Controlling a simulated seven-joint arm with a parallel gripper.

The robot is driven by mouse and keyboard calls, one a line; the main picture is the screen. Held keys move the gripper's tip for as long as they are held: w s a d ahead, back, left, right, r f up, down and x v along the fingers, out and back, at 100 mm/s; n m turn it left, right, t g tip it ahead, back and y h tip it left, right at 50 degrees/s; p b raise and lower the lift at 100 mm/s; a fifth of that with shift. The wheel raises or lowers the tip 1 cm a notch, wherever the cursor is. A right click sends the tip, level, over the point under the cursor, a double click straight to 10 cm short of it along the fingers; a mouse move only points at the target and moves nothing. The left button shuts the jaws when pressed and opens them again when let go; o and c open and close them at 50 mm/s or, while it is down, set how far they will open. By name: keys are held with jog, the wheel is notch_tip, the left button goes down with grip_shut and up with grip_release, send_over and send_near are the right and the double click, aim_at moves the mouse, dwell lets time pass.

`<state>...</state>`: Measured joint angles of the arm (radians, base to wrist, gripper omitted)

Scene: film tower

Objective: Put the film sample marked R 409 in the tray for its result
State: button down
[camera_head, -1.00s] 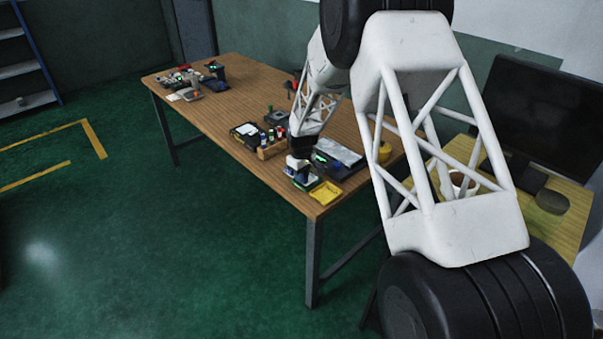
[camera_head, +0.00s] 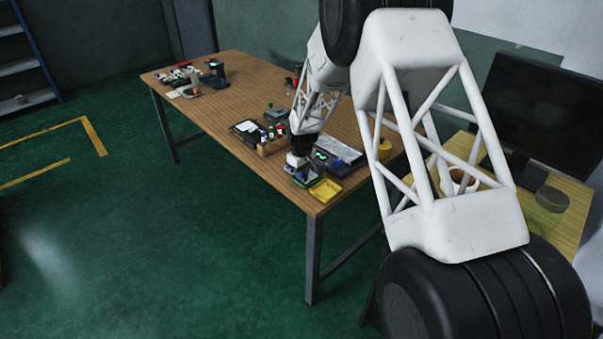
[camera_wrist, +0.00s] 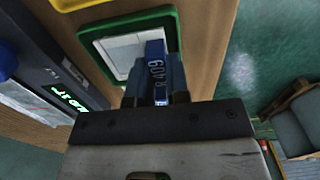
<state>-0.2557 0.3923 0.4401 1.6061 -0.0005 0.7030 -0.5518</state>
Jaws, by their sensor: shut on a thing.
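The film sample marked R 409 (camera_wrist: 156,62) is a narrow blue piece with pale characters, in the wrist view. My gripper (camera_wrist: 155,88) is shut on it, one finger on each side. The sample is over the edge of a green-rimmed tray (camera_wrist: 88,48) with a pale inside; whether it touches the tray I cannot tell.
A dark device (camera_head: 338,160) with a lit green display (camera_wrist: 66,96) stands beside the green-rimmed tray. A rack of small bottles (camera_head: 270,146) and a dark tray (camera_head: 246,131) are farther left. The wooden table (camera_head: 222,103) is clear in its left middle part.

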jog(key=shift+f, duration=0.1)
dwell(0.7)
jog(key=shift+c, duration=2.3)
grip_release()
jog(key=shift+r, duration=3.5)
